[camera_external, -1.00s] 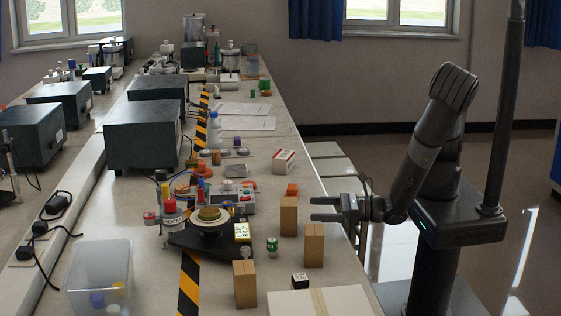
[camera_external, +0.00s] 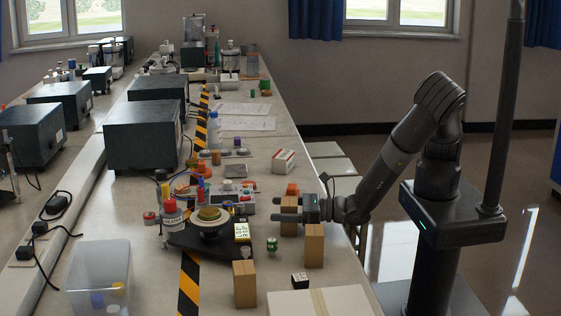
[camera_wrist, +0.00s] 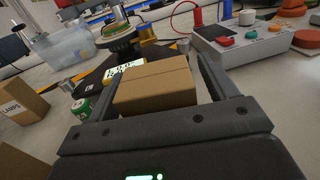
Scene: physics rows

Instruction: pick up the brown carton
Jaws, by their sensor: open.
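The rear brown carton (camera_external: 289,227) is between the two fingers of my gripper (camera_external: 278,208), which is open. In the wrist view this carton (camera_wrist: 155,88) shows its taped top between the fingers (camera_wrist: 157,72); I cannot tell whether either finger touches it. A second brown carton (camera_external: 314,246) stands nearer and to the right, beside my gripper. A third brown carton (camera_external: 245,285) stands at the front; a carton marked LAMPS (camera_wrist: 20,102) is at the left in the wrist view.
A white box (camera_external: 320,302) lies in front.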

